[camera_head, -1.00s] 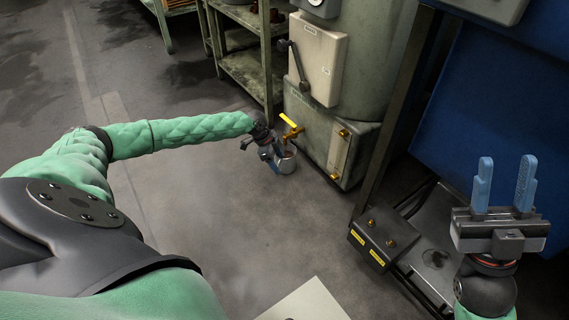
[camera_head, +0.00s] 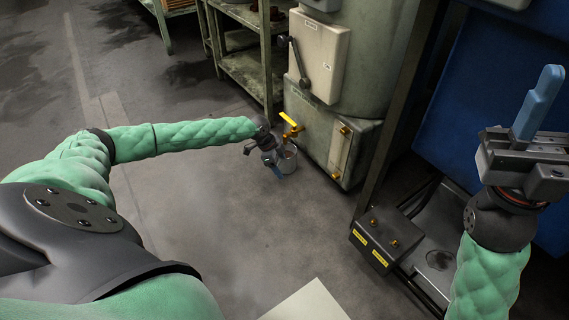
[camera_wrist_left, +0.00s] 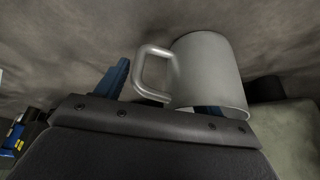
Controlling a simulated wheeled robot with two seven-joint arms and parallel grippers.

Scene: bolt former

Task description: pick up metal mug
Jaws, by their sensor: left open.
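The metal mug (camera_head: 289,159) is a small grey cup beside the yellow-handled tap, at the end of my left arm in the head view. In the left wrist view the mug (camera_wrist_left: 211,70) is large, with its handle (camera_wrist_left: 152,74) pointing left. My left gripper (camera_head: 278,168) is open right at the mug. In the wrist view one blue finger stands left of the handle and the other is partly hidden by the mug's body. The handle appears between them; contact cannot be told. My right gripper (camera_head: 538,104) is raised at the right, with only one blue finger clearly visible.
The brass tap with a yellow handle (camera_head: 290,121) is close above the mug. A grey-green machine cabinet (camera_head: 320,135) stands right behind it. A metal shelf (camera_head: 248,75) is behind to the left. A black box (camera_head: 384,240) sits lower right. The floor in front is open.

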